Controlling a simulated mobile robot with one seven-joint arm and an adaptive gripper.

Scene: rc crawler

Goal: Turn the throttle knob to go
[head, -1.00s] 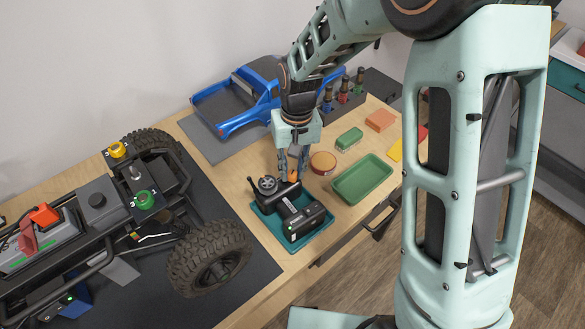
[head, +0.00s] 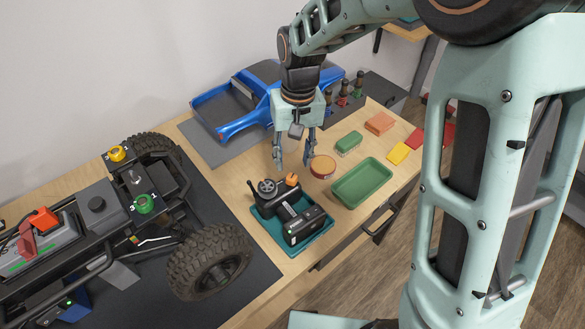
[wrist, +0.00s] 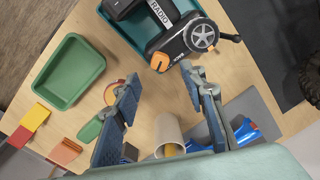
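The black radio transmitter (head: 291,217) lies in a teal tray (head: 263,228); its side reads "RADIO" in the wrist view (wrist: 150,17). Its orange knob (head: 292,180) sits at the end toward my gripper, beside a grey spoked wheel (head: 267,186). The knob also shows in the wrist view (wrist: 160,62). Small lettering near it is too small to read, so I cannot tell its setting. My gripper (head: 293,166) is open and empty, fingers pointing down, just above and behind the knob, apart from it. In the wrist view the fingertips (wrist: 163,76) are spread widely, with the knob just beyond them.
A crawler chassis (head: 97,205) with yellow and green knobs fills the left. A blue truck body (head: 240,128) stands behind. An orange round tin (head: 322,167), green tray (head: 363,183) and green brush (head: 348,142) lie right.

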